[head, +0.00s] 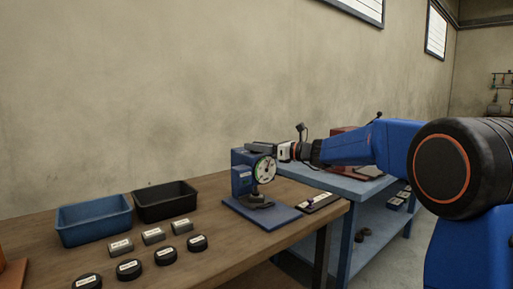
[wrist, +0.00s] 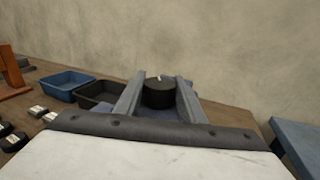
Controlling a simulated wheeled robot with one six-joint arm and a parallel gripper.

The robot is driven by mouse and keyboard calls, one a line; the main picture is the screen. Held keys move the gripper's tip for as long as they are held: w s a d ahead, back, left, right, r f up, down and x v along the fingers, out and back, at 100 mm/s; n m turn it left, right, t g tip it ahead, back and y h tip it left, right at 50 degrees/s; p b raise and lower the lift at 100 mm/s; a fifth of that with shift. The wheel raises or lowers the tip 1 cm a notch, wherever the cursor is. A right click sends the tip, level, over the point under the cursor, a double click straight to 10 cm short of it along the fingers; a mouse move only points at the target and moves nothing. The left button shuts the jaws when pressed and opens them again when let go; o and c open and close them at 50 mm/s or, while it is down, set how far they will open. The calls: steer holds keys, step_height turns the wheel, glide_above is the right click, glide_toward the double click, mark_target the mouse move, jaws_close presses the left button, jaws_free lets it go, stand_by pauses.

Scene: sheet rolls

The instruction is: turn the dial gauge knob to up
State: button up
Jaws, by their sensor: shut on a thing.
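The dial gauge (head: 264,170) has a white round face on a blue stand and stands on a blue base plate (head: 256,212) near the right end of the wooden table. My gripper (head: 258,149) reaches in from the right at the top of the stand. In the wrist view my gripper (wrist: 159,88) has its two grey fingers on either side of a black round knob (wrist: 158,96), shut on it. A small white mark shows at the knob's far edge. The knob cannot be made out in the head view.
A blue bin (head: 93,222) and a black bin (head: 165,203) stand left on the wooden table (head: 215,258). Several labelled blocks and black discs lie in front of them. A dark tray (head: 320,203) lies right of the gauge. A blue workbench (head: 345,186) stands behind at right.

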steer(key=n+g+y, duration=0.2)
steer(key=n+g, duration=0.2)
steer(key=g, duration=0.1)
steer(key=shift+w+g, duration=0.1)
steer(key=shift+g, duration=0.3)
steer(key=shift+n+g+y, duration=0.4)
steer(key=shift+n+g, duration=1.1)
steer(key=shift+g, duration=1.2)
steer(key=o, duration=1)
steer(key=shift+o, duration=0.2)
steer(key=w+d, duration=0.1)
steer(key=d, duration=1.6)
steer(key=shift+d, duration=0.15)
steer(key=shift+w, duration=0.1)
